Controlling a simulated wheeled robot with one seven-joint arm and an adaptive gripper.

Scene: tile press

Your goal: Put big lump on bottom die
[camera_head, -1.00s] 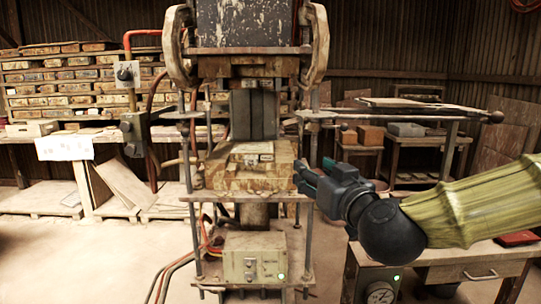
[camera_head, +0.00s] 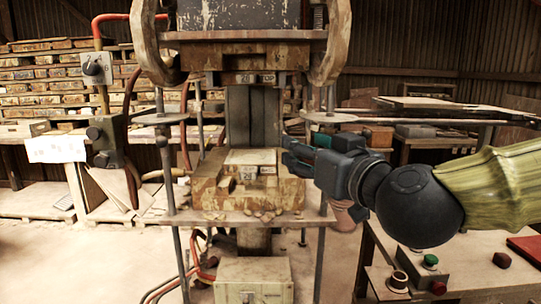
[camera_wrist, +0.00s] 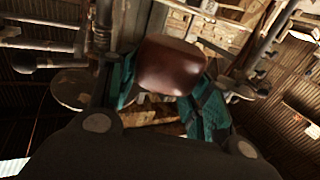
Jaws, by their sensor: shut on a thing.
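The big lump (camera_wrist: 172,64) is a smooth, dark reddish-brown rounded block. In the wrist view it sits between the teal fingers of my gripper (camera_head: 296,154), which is shut on it. In the head view the lump cannot be made out at the fingertips. The bottom die (camera_head: 208,193) is a rusty, worn block on the press table, with a pale top insert. My gripper comes in from the right, near the die's right side and slightly above its top in the picture. I cannot tell the exact gap between them.
The rusty upper die (camera_head: 215,60) hangs above the bottom die, with open space between them. A long horizontal bar (camera_head: 420,120) runs at right, above my arm. The press table (camera_head: 190,216) holds crumbs at its front. A side table with buttons (camera_head: 430,262) stands at lower right.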

